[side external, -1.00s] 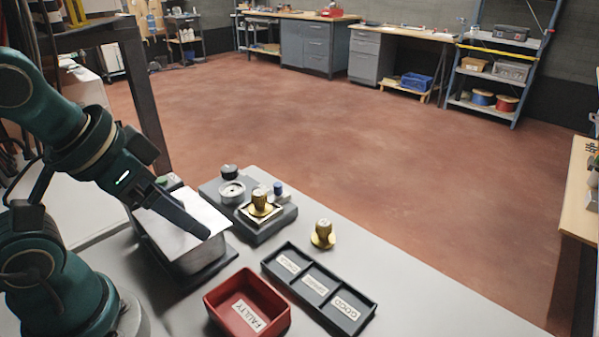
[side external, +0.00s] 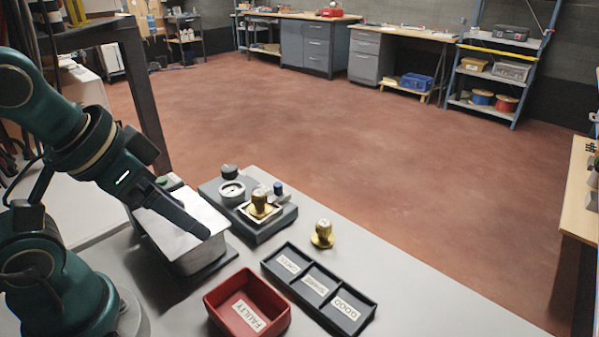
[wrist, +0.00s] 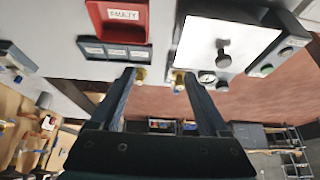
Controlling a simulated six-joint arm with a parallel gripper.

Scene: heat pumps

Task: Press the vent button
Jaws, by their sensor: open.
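A dark grey test fixture (side external: 262,231) stands on the bench. It carries a round gauge (side external: 231,192), a black knob (side external: 229,171), a brass part (side external: 260,204) in a square seat and a small blue-topped post or button (side external: 278,188). A green button (side external: 162,181) shows behind the pale-topped metal box (side external: 180,238). No vent label is readable on either. My gripper (side external: 204,233) is above the metal box, left of the fixture. In the wrist view my gripper (wrist: 158,73) is open, with nothing between its fingers. The gauge (wrist: 207,77) shows beside the right finger.
A second brass part (side external: 322,235) stands alone on the bench. A red tray marked FAULTY (side external: 221,308) and a dark three-part tray (side external: 271,266), one section marked GOOD, lie at the front. The bench's right edge drops to open floor.

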